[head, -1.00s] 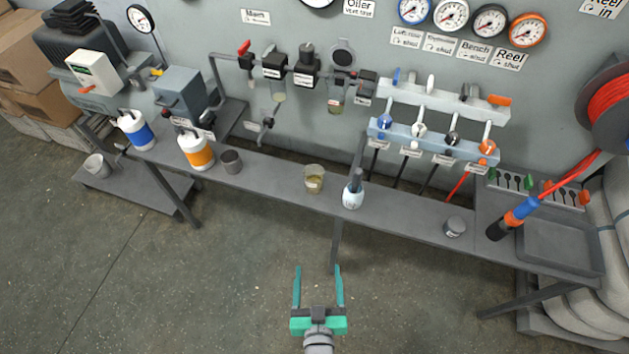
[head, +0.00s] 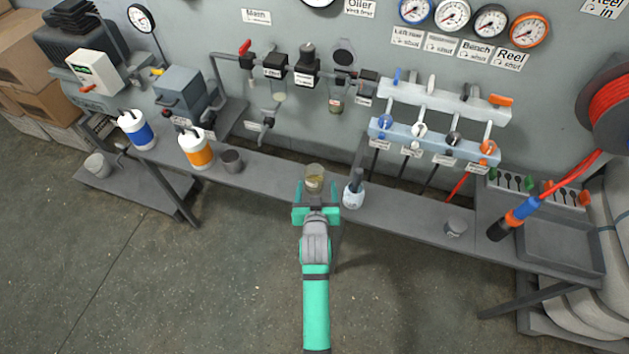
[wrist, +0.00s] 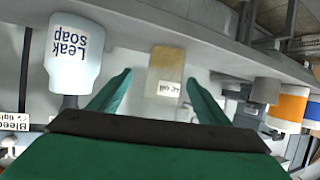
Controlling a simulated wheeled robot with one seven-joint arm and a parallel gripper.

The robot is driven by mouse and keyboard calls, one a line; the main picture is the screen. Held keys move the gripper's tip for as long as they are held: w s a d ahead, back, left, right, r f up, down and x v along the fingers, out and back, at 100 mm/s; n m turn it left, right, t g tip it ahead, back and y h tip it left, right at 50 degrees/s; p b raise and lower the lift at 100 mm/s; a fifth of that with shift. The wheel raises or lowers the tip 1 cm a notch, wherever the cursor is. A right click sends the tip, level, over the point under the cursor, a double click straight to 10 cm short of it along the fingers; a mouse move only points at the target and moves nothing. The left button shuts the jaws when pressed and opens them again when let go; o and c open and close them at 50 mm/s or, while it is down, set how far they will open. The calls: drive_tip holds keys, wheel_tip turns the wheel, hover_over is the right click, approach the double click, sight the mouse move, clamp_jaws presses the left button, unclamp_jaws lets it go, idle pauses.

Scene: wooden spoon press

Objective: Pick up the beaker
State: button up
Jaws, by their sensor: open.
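The beaker (head: 314,175) is a small clear cup with yellowish liquid and a white label, upright on the grey bench shelf. In the wrist view the beaker (wrist: 165,72) appears upside down, ahead of and between the two green fingers. My gripper (head: 315,196) is open at the front edge of the bench, right in front of the beaker. In the wrist view my gripper (wrist: 160,92) has its fingers apart with nothing clamped.
A leak soap bottle (head: 353,194) stands close to the right of the beaker; it also shows in the wrist view (wrist: 75,55). To the left stand a dark grey cup (head: 231,161) and an orange-banded bottle (head: 196,150). A small grey tin (head: 455,228) sits farther right.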

sight(315, 175)
drive_tip(key=x, duration=0.3)
drive_tip(key=shift+w+f, duration=0.1)
drive_tip(key=shift+w, duration=0.2)
drive_tip(key=shift+a+x, duration=0.2)
drive_tip(key=shift+x, duration=1.1)
drive_tip(key=shift+a+x, duration=0.15)
drive_tip(key=shift+x, duration=1.2)
drive_tip(key=shift+c, duration=0.7)
drive_tip(key=c, duration=1.1)
